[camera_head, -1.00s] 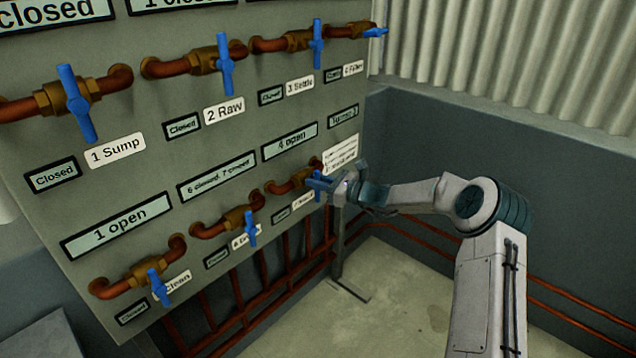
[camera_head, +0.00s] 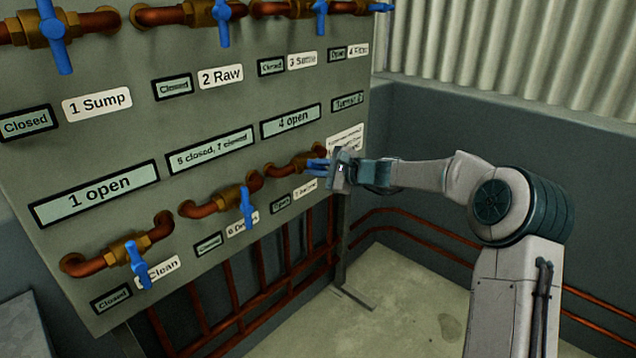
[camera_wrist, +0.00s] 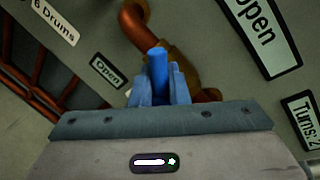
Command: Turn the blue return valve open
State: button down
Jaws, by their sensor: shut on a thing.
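The return valve's blue handle (camera_wrist: 158,66) stands out from a brass valve body (camera_wrist: 183,48) on a copper pipe. In the head view the valve (camera_head: 300,167) is at the lower right of the panel, partly hidden by my gripper (camera_head: 319,168). In the wrist view my gripper (camera_wrist: 158,90) is shut on the blue handle, with one blue finger on each side of it. The small display (camera_wrist: 106,71) beside this valve reads "Open". The label (camera_head: 305,188) under the valve is too small to read surely.
Other blue-handled valves, Drums (camera_head: 246,206) and Clean (camera_head: 138,264), are left along the lower row. Sump (camera_head: 52,30) and other valves line the top. A larger sign (camera_head: 291,121) reads "4 open". A display (camera_wrist: 300,120) reads "Turns: 2". Open floor (camera_head: 410,300) lies below.

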jog(key=n+b, duration=0.2)
jog(key=b, duration=0.2)
jog(key=f+n+t+h+b, duration=0.1)
jog(key=n+b, duration=0.1)
jog(key=b, duration=0.2)
jog(key=n+b, duration=0.2)
jog(key=b, duration=0.2)
jog(key=shift+s+a+f+t+h, duration=0.25)
jog(key=shift+f+t+h, duration=0.05)
jog(key=shift+f+h, duration=0.1)
jog(key=shift+b, duration=0.35)
jog(key=c, duration=1.5)
grip_release()
jog(key=shift+r, duration=0.1)
jog(key=shift+o, duration=0.2)
jog(key=shift+d+r, duration=0.1)
jog(key=shift+d, duration=0.05)
jog(key=p+v, duration=0.1)
jog(key=v, duration=1.2)
jog(key=shift+s, duration=0.4)
